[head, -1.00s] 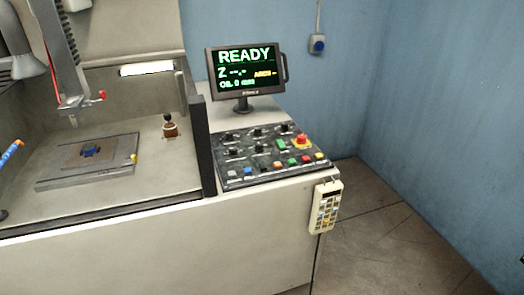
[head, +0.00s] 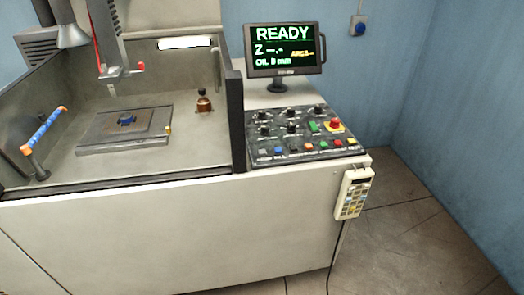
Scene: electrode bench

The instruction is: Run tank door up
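The machine's work tank (head: 205,135) is open at the front, where only a low dark front edge (head: 130,180) shows; no raised door panel is seen there. A dark control panel (head: 280,150) lies to the right of the tank, with several black knobs, a row of small coloured buttons and a red mushroom button (head: 335,124) on a yellow base. The button labels are too small to read. The monitor (head: 282,50) behind the panel reads READY, with Z dashes and an oil line at 0 mm. Neither of my grippers is in view.
A hand pendant (head: 353,195) hangs at the cabinet's right corner, its cable running down. In the tank are a plate with a dark workpiece (head: 125,123), a brown bottle-like item (head: 204,102) and a blue-orange hose (head: 45,130). Bare floor (head: 400,245) lies to the right.

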